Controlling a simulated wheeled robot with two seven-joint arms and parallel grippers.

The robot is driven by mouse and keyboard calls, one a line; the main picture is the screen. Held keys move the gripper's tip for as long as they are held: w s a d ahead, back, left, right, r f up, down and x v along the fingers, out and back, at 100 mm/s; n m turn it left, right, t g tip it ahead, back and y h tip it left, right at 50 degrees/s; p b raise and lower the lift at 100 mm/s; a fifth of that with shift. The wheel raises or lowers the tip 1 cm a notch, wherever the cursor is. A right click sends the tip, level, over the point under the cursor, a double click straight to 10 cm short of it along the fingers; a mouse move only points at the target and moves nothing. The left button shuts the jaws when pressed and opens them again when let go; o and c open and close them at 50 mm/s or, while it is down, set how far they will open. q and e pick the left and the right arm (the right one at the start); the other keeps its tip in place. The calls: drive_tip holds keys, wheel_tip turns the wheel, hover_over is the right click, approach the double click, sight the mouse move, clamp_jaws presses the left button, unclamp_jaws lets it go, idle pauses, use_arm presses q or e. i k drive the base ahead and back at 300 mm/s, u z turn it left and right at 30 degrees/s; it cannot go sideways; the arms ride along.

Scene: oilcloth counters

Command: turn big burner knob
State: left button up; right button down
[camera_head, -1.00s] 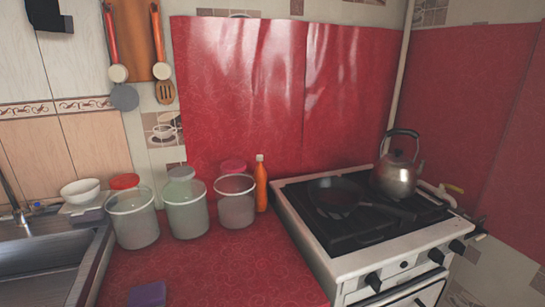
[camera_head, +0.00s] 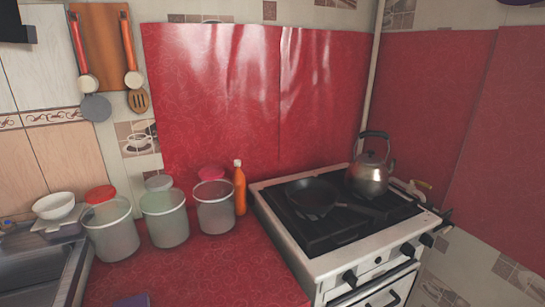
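A white stove (camera_head: 345,262) stands at the right of the counter in the head view. Dark knobs sit along its front: one at the left (camera_head: 350,278), one further right (camera_head: 407,250) and one near the right corner (camera_head: 427,240). I cannot tell which is the big burner knob. A dark frying pan (camera_head: 313,197) and a steel kettle (camera_head: 369,177) rest on the black grate. Neither of my grippers is in view.
A sink (camera_head: 32,270) is at left. An oven handle (camera_head: 375,285) runs below the knobs. The counter's front is mostly clear.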

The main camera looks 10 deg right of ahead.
sight(407, 249)
drive_tip(key=z, duration=3.7)
drive_tip(key=i, duration=1.95)
drive_tip(key=u, duration=2.4)
